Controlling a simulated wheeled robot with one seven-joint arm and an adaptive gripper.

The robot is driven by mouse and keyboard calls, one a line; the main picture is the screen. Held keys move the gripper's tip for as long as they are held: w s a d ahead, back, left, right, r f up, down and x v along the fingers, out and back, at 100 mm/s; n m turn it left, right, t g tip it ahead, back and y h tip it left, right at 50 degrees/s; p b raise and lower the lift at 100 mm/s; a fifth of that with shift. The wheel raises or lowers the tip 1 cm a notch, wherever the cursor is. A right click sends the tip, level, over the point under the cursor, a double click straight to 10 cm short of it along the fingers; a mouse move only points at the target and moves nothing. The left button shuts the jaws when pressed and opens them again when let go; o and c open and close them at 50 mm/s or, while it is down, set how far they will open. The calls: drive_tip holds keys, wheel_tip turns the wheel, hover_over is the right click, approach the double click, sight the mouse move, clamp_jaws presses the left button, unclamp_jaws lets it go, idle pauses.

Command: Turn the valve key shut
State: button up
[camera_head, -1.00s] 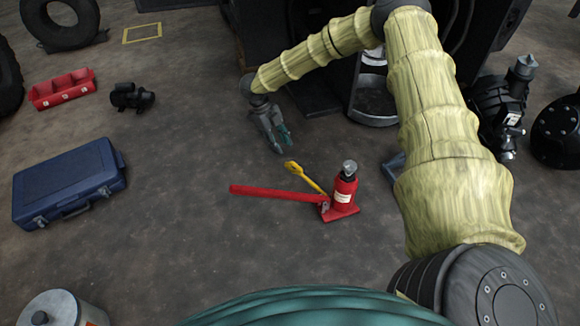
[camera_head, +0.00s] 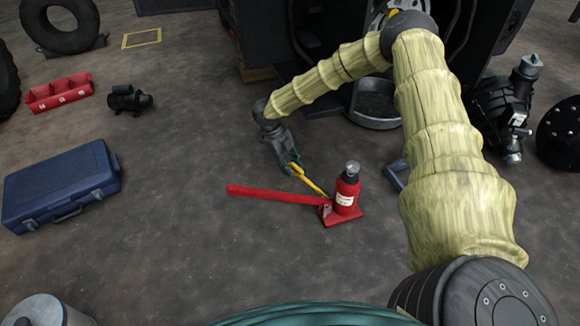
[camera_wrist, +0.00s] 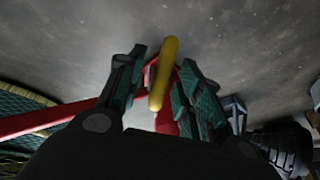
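The valve key is the yellow bar (camera_head: 312,182) that reaches out from the base of a red bottle jack (camera_head: 345,197) on the floor. My gripper (camera_head: 291,161) is at the key's far end, away from the jack. In the wrist view the yellow key (camera_wrist: 164,75) lies between the two fingers of my gripper (camera_wrist: 160,88). The fingers are open, with a visible gap on each side of the key. In the wrist view the jack's body is mostly hidden behind the fingers and key.
The jack's long red handle (camera_head: 272,195) sticks out left, close to the key. A blue case (camera_head: 60,187) and a red tray (camera_head: 58,94) lie on the left. The dark forklift body (camera_head: 310,45) stands behind my arm.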

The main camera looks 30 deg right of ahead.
drive_tip(key=shift+c, duration=0.3)
clamp_jaws()
drive_tip(key=shift+r+p, duration=0.15)
drive_tip(key=shift+p, duration=0.35)
drive_tip(key=shift+r+m+h+p, duration=0.15)
drive_tip(key=shift+m+h+p, duration=0.2)
drive_tip(key=shift+p, duration=0.55)
drive_tip(key=m+p, duration=0.1)
drive_tip(key=p, duration=0.2)
drive_tip(key=shift+a+m+t+h, duration=0.15)
drive_tip(key=shift+m+t+h, duration=0.1)
drive_tip(key=shift+t, duration=0.05)
drive_tip(key=m+h+p, duration=0.1)
drive_tip(key=m+p, duration=0.2)
drive_tip(key=m+h+p, duration=0.2)
drive_tip(key=m+p, duration=0.1)
drive_tip(key=p, duration=0.1)
drive_tip(key=f+m+h+p, duration=0.1)
drive_tip(key=m+p, duration=0.2)
drive_tip(key=shift+a+f+t+h, duration=0.1)
drive_tip(key=shift+a+t+h, duration=0.3)
drive_tip(key=shift+w, duration=0.1)
